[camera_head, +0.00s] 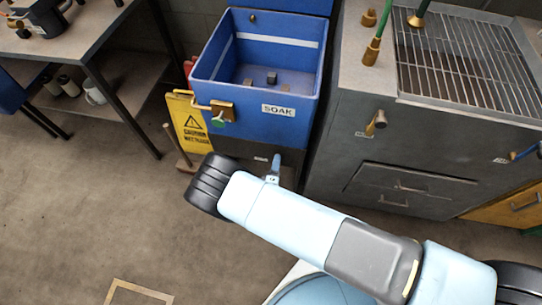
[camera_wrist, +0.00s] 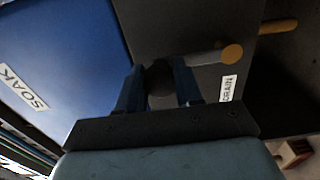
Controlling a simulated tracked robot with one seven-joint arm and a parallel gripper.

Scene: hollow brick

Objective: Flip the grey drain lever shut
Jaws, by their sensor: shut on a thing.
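My gripper (camera_wrist: 159,88) is at the dark panel below the blue soak tank, with its two blue fingers on either side of a dark rounded part of the grey drain lever (camera_wrist: 159,76). The fingers are shut on it. The rest of the lever is hard to make out in the dim wrist view. A white DRAIN label (camera_wrist: 229,89) is on the panel to the right of the fingers. In the head view my arm hides the lever, and only a blue tip of my gripper (camera_head: 273,168) shows above the arm, near the small label.
The blue SOAK tank (camera_head: 211,90) holds a few small blocks. A grey pipe with a brass end (camera_wrist: 232,53) sticks out close beside my fingers. A yellow caution sign (camera_head: 186,120) stands left of the tank, and a grey sink cabinet (camera_head: 335,160) stands right.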

